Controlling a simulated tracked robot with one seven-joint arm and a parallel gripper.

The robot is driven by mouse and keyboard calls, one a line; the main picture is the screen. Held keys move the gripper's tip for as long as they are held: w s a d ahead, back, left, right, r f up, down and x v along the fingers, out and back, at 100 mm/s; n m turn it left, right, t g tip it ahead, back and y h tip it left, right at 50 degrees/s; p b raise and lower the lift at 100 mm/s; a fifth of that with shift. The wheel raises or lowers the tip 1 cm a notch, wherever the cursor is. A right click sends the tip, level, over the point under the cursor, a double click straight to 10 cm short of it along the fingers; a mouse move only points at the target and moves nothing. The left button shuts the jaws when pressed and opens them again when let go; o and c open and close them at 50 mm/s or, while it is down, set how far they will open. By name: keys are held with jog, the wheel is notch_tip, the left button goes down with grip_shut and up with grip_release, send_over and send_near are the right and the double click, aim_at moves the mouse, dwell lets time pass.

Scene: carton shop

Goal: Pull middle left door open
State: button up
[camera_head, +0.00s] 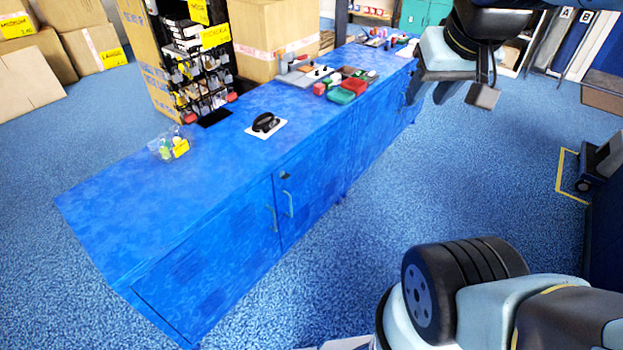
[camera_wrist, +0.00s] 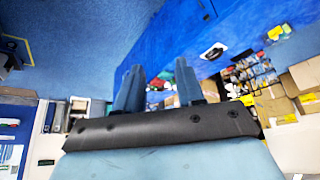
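The long blue counter (camera_head: 150,195) has door fronts along its side, and all that I can see are shut. The near left door (camera_head: 210,262) has an upright handle (camera_head: 274,218) at its right edge. The door to its right (camera_head: 318,180) has a handle (camera_head: 290,204) at its left edge and a small dark lock-like spot above it. Farther doors are partly hidden by my arm. My gripper (camera_wrist: 158,78) is open and empty, its two fingers apart in the wrist view. In the head view my arm's end hangs at the upper right, away from these two handles.
On the counter are a black device on a white pad (camera_head: 266,124), a clear bin (camera_head: 170,146), red and green trays (camera_head: 348,91) and a display rack (camera_head: 195,75). Cartons (camera_head: 275,35) stand behind. The blue floor (camera_head: 480,180) before the doors is clear.

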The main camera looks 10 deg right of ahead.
jog(key=w+a+f+m+g+y, duration=0.1)
jog(key=w+a+f+g+y, duration=0.15)
jog(key=w+f, duration=0.4)
jog(key=w+a+f+m+g+y, duration=0.2)
jog(key=w+f+g, duration=0.15)
jog(key=w, duration=0.55)
jog(key=w+a+f+m+g+y, duration=0.1)
jog(key=w+f+m+y, duration=0.15)
jog(key=w+f, duration=0.5)
jog(key=w+a+f+m+g+y, duration=0.1)
jog(key=w+f+m+y, duration=0.2)
jog(key=f, duration=0.8)
jog(key=w+a+f+m+t+y, duration=0.25)
jog(key=f+m+t, duration=0.45)
jog(key=f, duration=1.3)
jog(key=w+a+f+m+t+y, duration=0.1)
jog(key=f+m+t+y, duration=0.3)
jog(key=f+m, duration=1.05)
jog(key=w+a+f+n, duration=0.2)
jog(key=w+a+f, duration=0.1)
jog(key=w+a, duration=0.1)
jog(key=w+a+f+n+t+h, duration=0.1)
jog(key=w+a+f+n, duration=0.1)
jog(key=a, duration=0.5)
jog(key=shift+w+f+n, duration=0.4)
jog(key=shift+w+n, duration=0.2)
jog(key=shift+w, duration=0.35)
jog(key=shift+h, duration=0.25)
jog(key=shift+c, duration=0.5)
grip_shut()
